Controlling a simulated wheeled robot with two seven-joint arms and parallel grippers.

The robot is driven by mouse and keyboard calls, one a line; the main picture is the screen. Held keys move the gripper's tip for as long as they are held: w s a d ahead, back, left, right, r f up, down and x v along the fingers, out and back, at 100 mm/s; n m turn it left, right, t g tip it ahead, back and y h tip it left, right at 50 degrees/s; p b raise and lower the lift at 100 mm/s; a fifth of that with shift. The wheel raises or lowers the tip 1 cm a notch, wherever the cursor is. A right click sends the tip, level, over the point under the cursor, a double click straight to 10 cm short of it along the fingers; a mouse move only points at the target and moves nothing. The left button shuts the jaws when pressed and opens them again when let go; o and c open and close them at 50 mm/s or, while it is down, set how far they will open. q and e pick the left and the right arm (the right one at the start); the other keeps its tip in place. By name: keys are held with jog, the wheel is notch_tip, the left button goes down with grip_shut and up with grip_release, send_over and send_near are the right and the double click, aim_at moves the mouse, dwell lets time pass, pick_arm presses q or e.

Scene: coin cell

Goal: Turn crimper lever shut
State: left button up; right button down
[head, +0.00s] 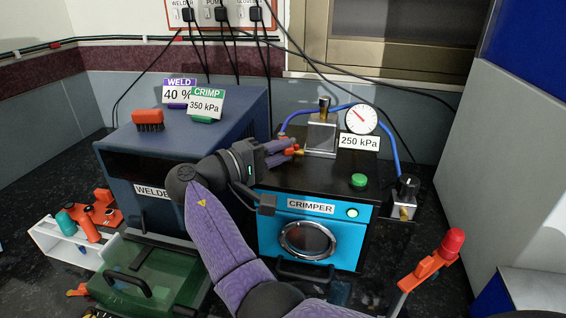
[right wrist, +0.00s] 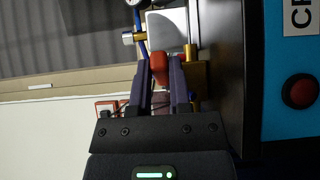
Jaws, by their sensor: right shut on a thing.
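The crimper (head: 269,224) is a bright blue box with a black top, a round window and a front label. Its lever (right wrist: 159,68) has a red-orange handle beside a brass valve body (right wrist: 192,60) on the left of the top. My right gripper (head: 284,151) reaches in over the top's left side. In the right wrist view its two fingers (right wrist: 160,84) are shut on the red handle, one on each side. The fingers and arm hide part of the lever in the head view. My left gripper is not in view.
A green button (head: 358,181) sits on the crimper top. The dark blue welder (head: 160,165) stands close on the left, with a green-lidded case (head: 150,275) in front.

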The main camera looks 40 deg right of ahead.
jog(key=shift+w+a+f+m+g+b, duration=0.15)
jog(key=shift+m+g+b, duration=0.15)
jog(key=shift+g, duration=0.2)
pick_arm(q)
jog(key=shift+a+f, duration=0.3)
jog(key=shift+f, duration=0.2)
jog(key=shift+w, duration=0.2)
pick_arm(e)
jog(key=c, duration=0.8)
grip_release()
jog(key=shift+o, duration=1.2)
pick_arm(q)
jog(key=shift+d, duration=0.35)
